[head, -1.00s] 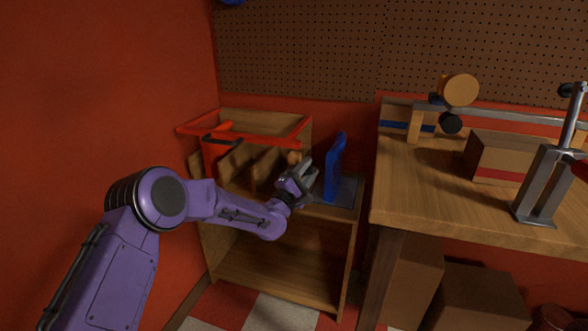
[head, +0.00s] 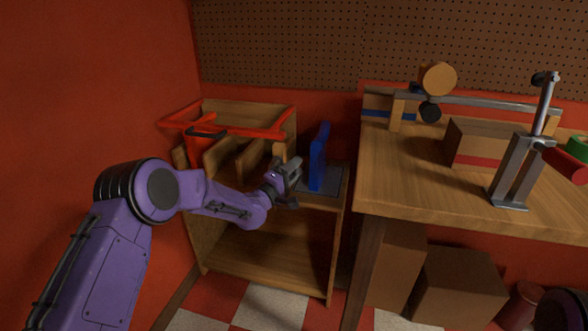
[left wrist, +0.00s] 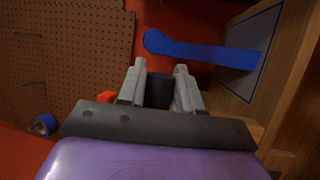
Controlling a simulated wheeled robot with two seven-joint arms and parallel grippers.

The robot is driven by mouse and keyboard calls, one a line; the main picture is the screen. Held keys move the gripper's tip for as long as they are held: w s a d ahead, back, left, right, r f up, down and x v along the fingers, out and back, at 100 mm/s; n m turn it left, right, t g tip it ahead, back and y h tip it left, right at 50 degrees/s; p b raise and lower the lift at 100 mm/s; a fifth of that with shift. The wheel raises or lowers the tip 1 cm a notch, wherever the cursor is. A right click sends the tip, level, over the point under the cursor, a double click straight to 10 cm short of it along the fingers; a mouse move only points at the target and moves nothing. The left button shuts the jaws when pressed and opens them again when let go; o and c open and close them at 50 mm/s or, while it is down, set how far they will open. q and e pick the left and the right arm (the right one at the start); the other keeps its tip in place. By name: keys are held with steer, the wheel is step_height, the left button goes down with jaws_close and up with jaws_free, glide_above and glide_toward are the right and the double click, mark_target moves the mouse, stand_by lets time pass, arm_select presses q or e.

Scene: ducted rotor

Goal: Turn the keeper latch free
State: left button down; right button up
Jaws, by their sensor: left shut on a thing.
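My left gripper (head: 287,180) is at the right front side of the wooden rack, just left of the blue upright piece. In the left wrist view its fingers (left wrist: 168,90) are closed around a small dark piece (left wrist: 184,88). I cannot tell for sure whether this dark piece is the keeper latch; the fingers hide most of it. A red bar frame (head: 235,131) runs across the top of the rack, and a small red bit (left wrist: 106,96) shows beside the left finger. My right gripper is not in view.
The blue upright piece (head: 318,160) stands on a grey plate (head: 327,187) close right of the gripper; it also shows in the wrist view (left wrist: 210,52). The workbench (head: 440,185) with a metal stand (head: 514,170) is further right. Cardboard boxes (head: 456,283) sit under it.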

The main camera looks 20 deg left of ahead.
arm_select(q)
steer(key=shift+f, duration=0.25)
steer(key=c, duration=0.9)
jaws_free()
steer(key=shift+c, duration=0.2)
steer(key=shift+o, duration=0.5)
steer(key=shift+r, duration=0.1)
steer(key=shift+s, duration=0.15)
steer(key=v, duration=1)
steer(key=shift+s+p, duration=0.2)
steer(key=shift+p, duration=0.1)
steer(key=shift+a, duration=0.1)
